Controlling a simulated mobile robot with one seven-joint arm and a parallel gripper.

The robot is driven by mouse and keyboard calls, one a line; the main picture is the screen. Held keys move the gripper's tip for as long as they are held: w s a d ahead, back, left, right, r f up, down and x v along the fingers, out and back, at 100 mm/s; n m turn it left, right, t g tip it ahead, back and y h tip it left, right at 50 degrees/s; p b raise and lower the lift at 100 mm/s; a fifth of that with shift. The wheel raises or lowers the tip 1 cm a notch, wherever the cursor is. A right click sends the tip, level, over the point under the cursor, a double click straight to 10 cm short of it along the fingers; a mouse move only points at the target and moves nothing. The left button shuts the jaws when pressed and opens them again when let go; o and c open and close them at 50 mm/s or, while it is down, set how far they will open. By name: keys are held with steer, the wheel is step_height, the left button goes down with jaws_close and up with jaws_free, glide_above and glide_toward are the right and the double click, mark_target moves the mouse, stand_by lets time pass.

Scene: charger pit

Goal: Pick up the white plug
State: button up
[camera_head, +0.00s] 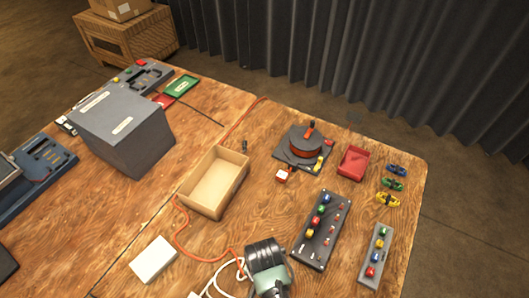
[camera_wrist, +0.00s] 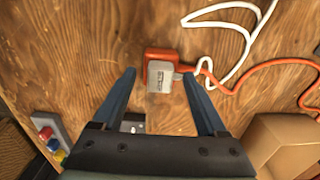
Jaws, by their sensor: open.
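The white plug (camera_wrist: 160,78) is a small pale block with dark lettering, in the wrist view. It sits against an orange socket block (camera_wrist: 150,55) on the wooden table, and the two appear joined. My gripper (camera_wrist: 159,73) is open, its two dark blue fingers apart on either side of the plug in the picture. Nothing is held between them, and the height above the plug cannot be told. A white cord (camera_wrist: 226,24) and an orange cord (camera_wrist: 250,72) lie by the plug. In the head view my arm's end (camera_head: 266,268) hides the plug.
A dark board with coloured knobs (camera_head: 320,230) is to the arm's right. A white box (camera_head: 152,260) lies to the left. A cable reel (camera_head: 306,145) stands farther back.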

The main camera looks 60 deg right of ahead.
jaws_close()
stand_by(0.4)
steer(key=shift+r, duration=0.1)
